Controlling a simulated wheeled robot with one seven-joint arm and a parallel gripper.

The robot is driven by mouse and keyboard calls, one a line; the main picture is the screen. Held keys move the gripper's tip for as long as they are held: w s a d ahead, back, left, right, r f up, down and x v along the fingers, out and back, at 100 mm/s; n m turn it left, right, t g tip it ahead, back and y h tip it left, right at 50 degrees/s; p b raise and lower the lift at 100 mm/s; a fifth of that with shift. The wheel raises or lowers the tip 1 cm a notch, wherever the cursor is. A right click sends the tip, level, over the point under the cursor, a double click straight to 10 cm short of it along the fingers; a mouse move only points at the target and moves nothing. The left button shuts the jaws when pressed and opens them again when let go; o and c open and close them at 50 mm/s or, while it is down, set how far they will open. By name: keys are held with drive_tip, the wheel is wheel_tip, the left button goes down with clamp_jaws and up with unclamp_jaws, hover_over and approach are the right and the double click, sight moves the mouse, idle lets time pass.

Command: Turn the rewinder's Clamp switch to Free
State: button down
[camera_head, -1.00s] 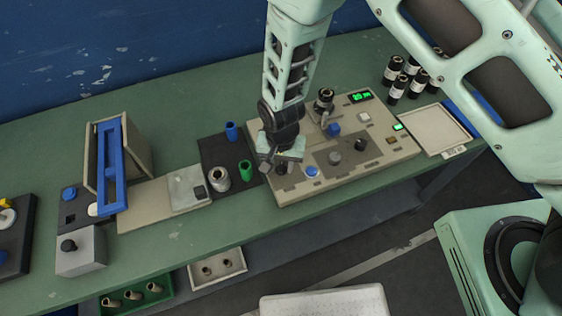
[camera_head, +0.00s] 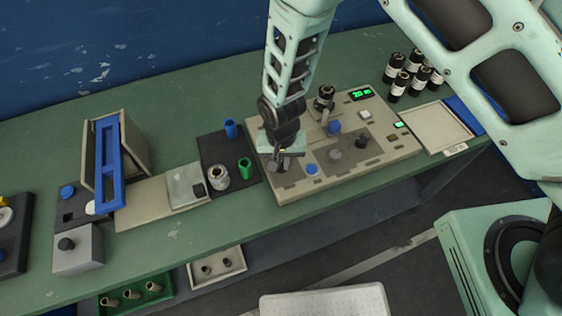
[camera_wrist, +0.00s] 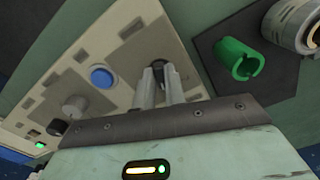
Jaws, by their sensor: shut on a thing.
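The rewinder (camera_head: 290,190) is a beige panel on the bench, with knobs, buttons and green displays. My gripper (camera_head: 279,166) points down at its left part. In the wrist view my gripper (camera_wrist: 162,84) has its two grey fingers close together around a small dark switch knob (camera_wrist: 157,68), taken as the Clamp switch. The fingers hide most of the knob, and its label and setting cannot be read. A blue button (camera_wrist: 102,77) sits beside the fingers; it also shows in the head view (camera_head: 312,169).
A green sleeve (camera_head: 245,168) and a metal ring (camera_head: 219,177) stand on a dark mat left of the panel. A grey knob (camera_head: 335,155) and dark knob (camera_head: 361,142) lie to the right. Black rolls (camera_head: 397,78) stand behind.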

drive_tip(key=n+b, duration=0.2)
drive_tip(key=n, duration=0.3)
drive_tip(key=shift+d+f+n, duration=0.1)
drive_tip(key=shift+n, duration=0.2)
drive_tip(key=shift+d+n+b, duration=0.1)
drive_tip(key=shift+n+b, duration=0.7)
drive_tip(key=shift+n, duration=1.4)
drive_tip(key=c, duration=1.5)
unclamp_jaws()
drive_tip(key=shift+o, duration=0.2)
wheel_tip(320, 180, up, 18)
drive_tip(key=b, duration=0.2)
drive_tip(key=shift+f+b, duration=0.15)
drive_tip(key=shift+b, duration=0.15)
